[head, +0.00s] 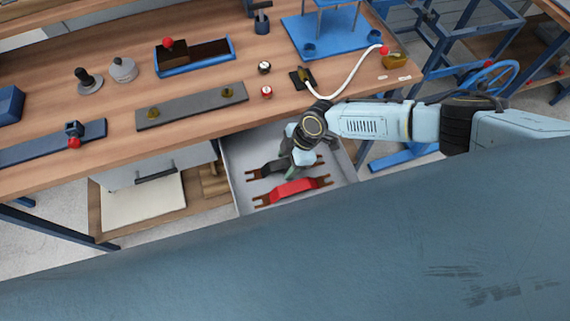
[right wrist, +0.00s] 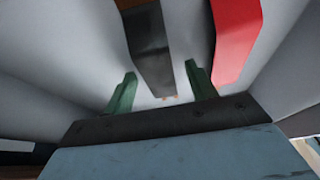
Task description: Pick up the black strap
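The black strap (head: 268,168) lies in the open grey drawer, with brown forked ends; my right gripper covers part of it in the head view. In the right wrist view the black strap (right wrist: 150,50) runs lengthwise between the two green fingers, with a gap to each. My right gripper (right wrist: 160,72) is open, low over the strap and pointing down into the drawer; it also shows in the head view (head: 291,170). I see no finger closed on the strap. My left gripper is not in view.
A red strap (head: 293,190) lies beside the black one, nearer me; it also shows in the right wrist view (right wrist: 235,38). The drawer walls (head: 228,175) stand around both straps. The wooden bench top (head: 200,112) above the drawer carries fixtures, knobs and a white cable (head: 352,76).

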